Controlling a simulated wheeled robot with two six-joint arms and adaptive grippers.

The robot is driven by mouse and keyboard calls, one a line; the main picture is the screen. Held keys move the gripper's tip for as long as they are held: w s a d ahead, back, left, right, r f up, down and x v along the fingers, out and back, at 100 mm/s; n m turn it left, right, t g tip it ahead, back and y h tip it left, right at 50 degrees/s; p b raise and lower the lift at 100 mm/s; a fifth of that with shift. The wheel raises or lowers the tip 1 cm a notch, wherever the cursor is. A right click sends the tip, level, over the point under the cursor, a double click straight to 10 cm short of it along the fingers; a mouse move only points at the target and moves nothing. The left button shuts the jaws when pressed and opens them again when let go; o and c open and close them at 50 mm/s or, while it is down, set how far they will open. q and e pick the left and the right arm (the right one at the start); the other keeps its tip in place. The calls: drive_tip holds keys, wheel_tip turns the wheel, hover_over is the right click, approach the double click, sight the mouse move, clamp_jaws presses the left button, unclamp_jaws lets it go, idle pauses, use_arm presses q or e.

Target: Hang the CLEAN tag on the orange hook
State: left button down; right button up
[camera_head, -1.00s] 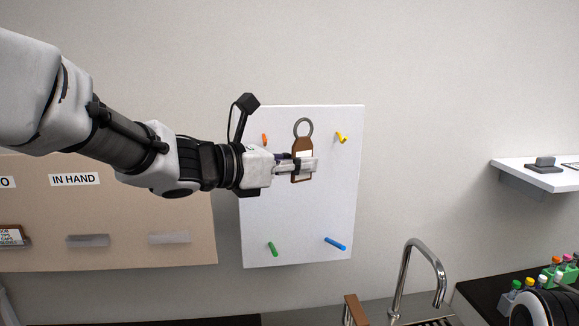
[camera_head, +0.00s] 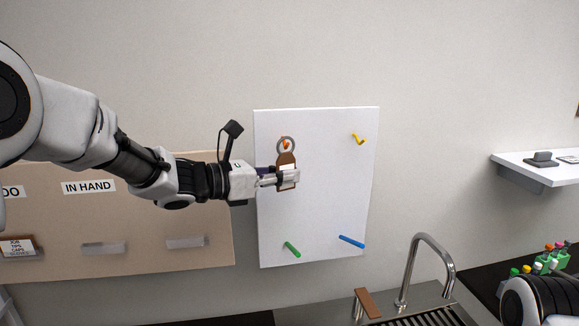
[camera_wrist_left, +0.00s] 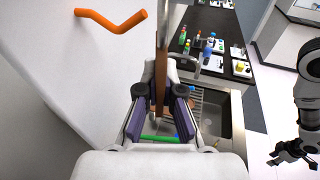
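The tag (camera_head: 286,160) is a brown plate with a pale label and a grey ring (camera_head: 278,146) on top; its wording is not readable. My left gripper (camera_head: 288,178) is shut on its lower part and holds it upright before the white board. The orange hook (camera_head: 285,143) shows inside the ring in the head view. In the left wrist view the tag (camera_wrist_left: 161,60) is edge-on, and the bent orange hook (camera_wrist_left: 108,22) points toward it from the left, its tip just short of the tag's side. My right gripper (camera_wrist_left: 293,150) hangs far off with fingers spread, apparently empty.
The white board (camera_head: 320,210) also carries a yellow hook (camera_head: 359,139), a green hook (camera_head: 292,249) and a blue hook (camera_head: 351,241). A beige board (camera_head: 130,225) with clear holders is at left. A faucet (camera_head: 412,260) and sink are below right.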

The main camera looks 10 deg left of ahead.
use_arm(q)
drive_tip(key=w, duration=0.1)
drive_tip(key=w+f+b, duration=0.1)
drive_tip(key=w+a+f, duration=0.1)
drive_tip(key=w, duration=0.1)
drive_tip(key=shift+f+b, duration=0.15)
drive_tip(key=shift+b, duration=0.25)
drive_tip(key=shift+d, duration=0.15)
drive_tip(key=shift+f+b, duration=0.2)
drive_tip(key=shift+b, duration=0.6)
drive_tip(key=c, duration=0.8)
unclamp_jaws()
drive_tip(key=shift+s, duration=0.1)
drive_tip(key=shift+o, duration=0.2)
drive_tip(key=shift+r, duration=0.1)
